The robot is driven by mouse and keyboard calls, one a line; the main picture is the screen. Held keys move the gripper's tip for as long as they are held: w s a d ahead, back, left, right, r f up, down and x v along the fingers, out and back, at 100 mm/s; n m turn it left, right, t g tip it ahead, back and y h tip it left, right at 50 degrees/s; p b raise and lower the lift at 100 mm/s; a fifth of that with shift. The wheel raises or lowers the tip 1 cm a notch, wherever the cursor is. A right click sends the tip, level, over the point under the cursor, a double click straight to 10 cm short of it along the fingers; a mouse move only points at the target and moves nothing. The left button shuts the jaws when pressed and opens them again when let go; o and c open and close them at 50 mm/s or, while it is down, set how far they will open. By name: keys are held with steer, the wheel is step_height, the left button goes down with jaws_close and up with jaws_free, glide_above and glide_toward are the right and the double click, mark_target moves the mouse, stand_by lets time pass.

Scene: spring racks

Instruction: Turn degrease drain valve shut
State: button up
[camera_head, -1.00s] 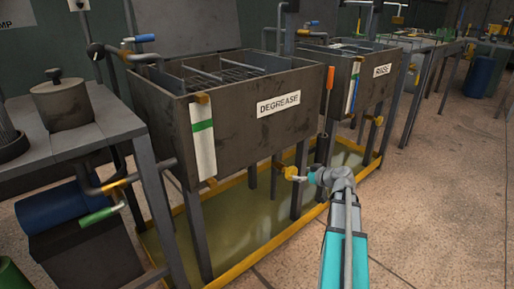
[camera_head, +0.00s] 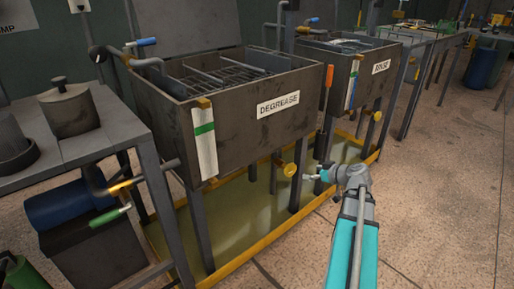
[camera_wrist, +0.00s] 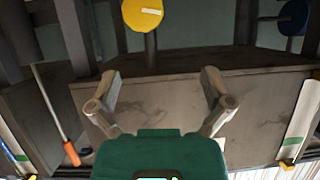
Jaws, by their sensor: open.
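The degrease drain valve has a round yellow handle (camera_head: 289,170) under the front of the tank labelled DEGREASE (camera_head: 235,128). In the wrist view the yellow handle (camera_wrist: 142,14) is a disc with a pale mark, at the top edge and partly cut off. My gripper (camera_head: 309,177) is open and empty, just right of the handle and apart from it in the head view. In the wrist view its two fingers (camera_wrist: 160,85) are spread wide, with the tank front behind them. The angle of the valve is hard to read.
The RINSE tank (camera_head: 367,82) stands to the right with its own yellow knob (camera_head: 377,116). An orange-handled tool (camera_head: 328,78) hangs between the tanks. A yellow-rimmed tray (camera_head: 248,252) lies below. The floor at right is open.

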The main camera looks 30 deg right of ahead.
steer(key=a+r+g+p, duration=0.3)
steer(key=a+r+p, duration=0.4)
steer(key=a+p, duration=0.3)
steer(key=w+a+r+g+p, duration=0.1)
steer(key=a+r+g+p, duration=0.3)
steer(key=a+r+p, duration=0.3)
steer(key=a+p, duration=0.4)
steer(key=shift+w+a+r+m+g+y, duration=0.2)
steer(key=shift+m+g+y, duration=0.1)
steer(key=shift+y, duration=0.1)
stand_by(0.3)
steer(key=shift+a, duration=0.1)
stand_by(0.3)
steer(key=s+a+f+m+g+h, duration=0.1)
steer(key=s+a+g+h, duration=0.1)
steer(key=a, duration=0.5)
steer(key=s+a+f+m+g+h, duration=0.1)
steer(key=s+a+f+g+h, duration=0.1)
steer(key=s+a, duration=0.2)
steer(key=shift+a+g+h, duration=0.4)
steer(key=shift+a, duration=1.1)
steer(key=shift+s+f, duration=0.1)
steer(key=shift+c, duration=0.3)
